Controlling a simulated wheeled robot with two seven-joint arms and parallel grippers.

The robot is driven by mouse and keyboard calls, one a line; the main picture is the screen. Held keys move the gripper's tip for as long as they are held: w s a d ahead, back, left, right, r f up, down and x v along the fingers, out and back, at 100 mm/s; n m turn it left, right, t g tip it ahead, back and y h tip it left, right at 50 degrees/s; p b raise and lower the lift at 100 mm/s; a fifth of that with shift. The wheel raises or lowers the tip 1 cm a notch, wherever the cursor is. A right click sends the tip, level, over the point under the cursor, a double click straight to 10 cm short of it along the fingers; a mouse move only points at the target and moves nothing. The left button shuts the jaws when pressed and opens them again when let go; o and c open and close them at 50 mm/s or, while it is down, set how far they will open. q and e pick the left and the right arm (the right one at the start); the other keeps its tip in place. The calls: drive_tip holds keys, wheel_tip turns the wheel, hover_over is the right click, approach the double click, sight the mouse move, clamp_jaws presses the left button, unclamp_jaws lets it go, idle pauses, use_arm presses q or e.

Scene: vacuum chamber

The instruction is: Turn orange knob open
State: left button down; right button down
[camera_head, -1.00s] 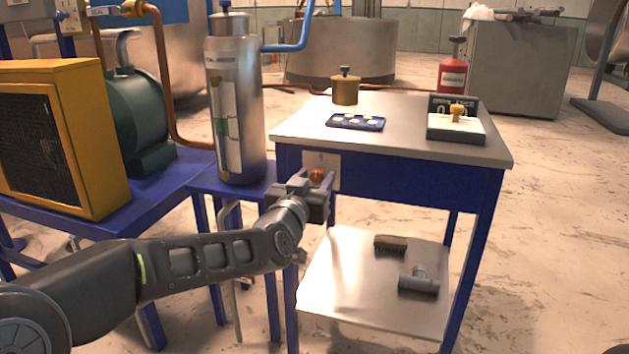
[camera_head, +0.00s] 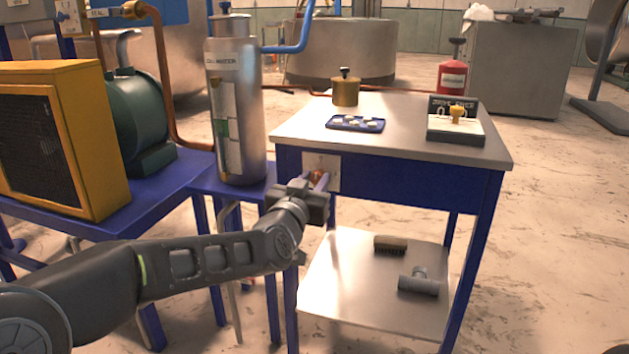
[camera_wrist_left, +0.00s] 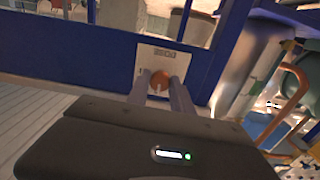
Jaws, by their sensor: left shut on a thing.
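The orange knob (camera_head: 319,176) sits on a pale plate (camera_head: 334,168) fixed to the blue side of the table, at its left front corner. My left gripper (camera_head: 313,181) reaches up to it, with one finger on each side, and is shut on the knob. In the left wrist view the round orange knob (camera_wrist_left: 160,80) shows between the two fingertips of my left gripper (camera_wrist_left: 161,84), in front of the plate with a dark label. My right gripper is not in view.
On the table top (camera_head: 400,107) stand a brass pot (camera_head: 345,91), a blue tray (camera_head: 355,123) and a small boxed device (camera_head: 455,128). A steel cylinder (camera_head: 238,110) stands close left of the knob. A brush and a grey pipe piece lie on the lower shelf (camera_head: 345,295).

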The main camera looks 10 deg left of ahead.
use_arm(q)
drive_tip(key=m+p, duration=0.3)
drive_tip(key=m, duration=0.1)
drive_tip(key=shift+r+p, duration=0.15)
drive_tip(key=shift+p, duration=0.2)
drive_tip(key=m+p, duration=0.2)
drive_tip(key=m, duration=0.2)
drive_tip(key=shift+m+p, duration=0.4)
drive_tip(key=m+p, duration=0.2)
drive_tip(key=m, duration=0.2)
drive_tip(key=shift+m, duration=0.3)
drive_tip(key=m+p, duration=0.2)
drive_tip(key=m, duration=0.2)
drive_tip(key=shift+f, duration=0.2)
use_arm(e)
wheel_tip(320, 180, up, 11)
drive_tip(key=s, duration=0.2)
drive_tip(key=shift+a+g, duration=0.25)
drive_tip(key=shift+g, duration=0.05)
use_arm(q)
drive_tip(key=shift+m, duration=0.3)
drive_tip(key=c, duration=1.1)
unclamp_jaws()
drive_tip(key=shift+c, duration=0.2)
drive_tip(key=shift+s, duration=0.1)
